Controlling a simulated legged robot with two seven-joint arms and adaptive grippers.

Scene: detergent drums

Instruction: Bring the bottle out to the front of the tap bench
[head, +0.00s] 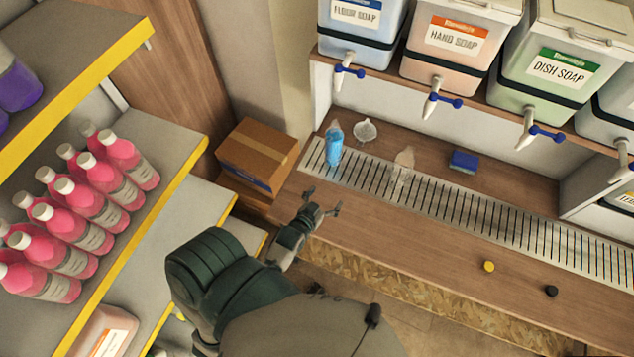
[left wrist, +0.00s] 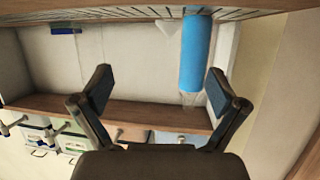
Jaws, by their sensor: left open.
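A blue bottle (head: 334,146) stands on the slotted drain grate at the left end of the tap bench (head: 400,222). A clear, empty-looking bottle (head: 403,166) stands on the grate to its right. My left gripper (head: 323,202) is open and empty over the bench's front left, nearer me than the blue bottle and apart from it. The left wrist view appears upside down; there the blue bottle (left wrist: 195,55) shows beyond the open fingers (left wrist: 160,82), nearer the right finger than the left. My right gripper is not in view.
A white funnel (head: 365,131) and blue sponge (head: 464,161) lie behind the grate. Yellow (head: 488,266) and black (head: 551,291) caps lie near the front. A cardboard box (head: 257,157) is left; pink bottles (head: 95,190) fill a shelf.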

